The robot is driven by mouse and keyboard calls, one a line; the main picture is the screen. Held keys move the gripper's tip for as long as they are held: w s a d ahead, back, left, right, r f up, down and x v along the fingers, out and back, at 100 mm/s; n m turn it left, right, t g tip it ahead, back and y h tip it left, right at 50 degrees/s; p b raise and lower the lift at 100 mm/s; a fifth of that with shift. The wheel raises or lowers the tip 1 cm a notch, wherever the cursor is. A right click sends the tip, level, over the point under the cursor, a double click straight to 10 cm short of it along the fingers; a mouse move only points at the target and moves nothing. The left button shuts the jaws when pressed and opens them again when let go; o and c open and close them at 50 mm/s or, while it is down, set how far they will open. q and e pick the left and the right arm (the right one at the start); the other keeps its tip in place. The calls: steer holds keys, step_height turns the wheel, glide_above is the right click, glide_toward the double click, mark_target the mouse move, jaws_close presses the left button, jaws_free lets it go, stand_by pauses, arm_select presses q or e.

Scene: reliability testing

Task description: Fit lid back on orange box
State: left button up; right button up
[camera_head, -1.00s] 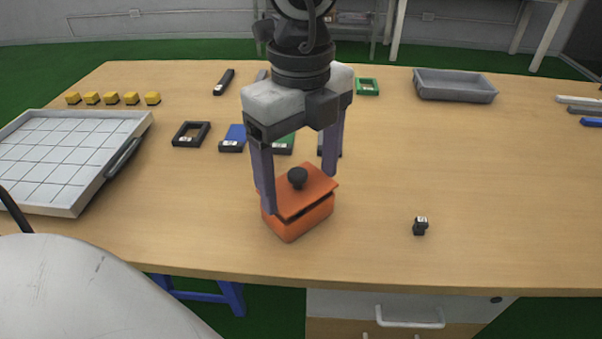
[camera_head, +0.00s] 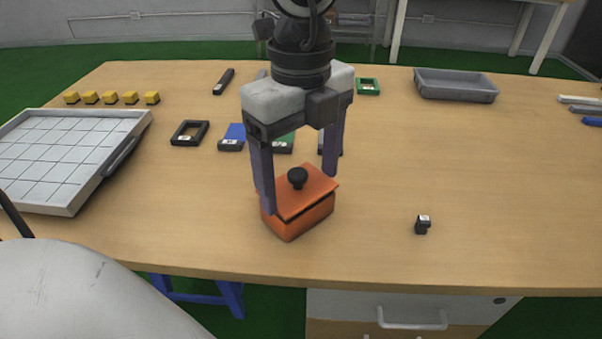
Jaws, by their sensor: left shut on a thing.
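The orange box (camera_head: 303,222) stands on the table in the middle of the head view. Its orange lid (camera_head: 318,184), with a black knob (camera_head: 297,178), lies over the box top. The lid looks slightly tilted and turned against the box, with a dark gap under its front edge. My left gripper (camera_head: 299,193) points down, with its two long fingers at opposite sides of the lid, shut on it. The far finger's contact is partly hidden. My right gripper is not in view.
A small black piece (camera_head: 423,224) stands to the right of the box. A white gridded tray (camera_head: 112,160) lies at left. Black, blue and green pieces lie behind the gripper, with yellow blocks (camera_head: 111,98) at back left. A grey bin (camera_head: 455,94) stands at back right. The right tabletop is mostly clear.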

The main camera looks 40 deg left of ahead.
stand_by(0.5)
arm_select(q)
steer(key=shift+f, duration=0.1)
steer(key=shift+f+b, duration=0.15)
steer(key=shift+b, duration=0.5)
steer(key=shift+f+b, duration=0.5)
steer(key=shift+b, duration=0.1)
stand_by(0.4)
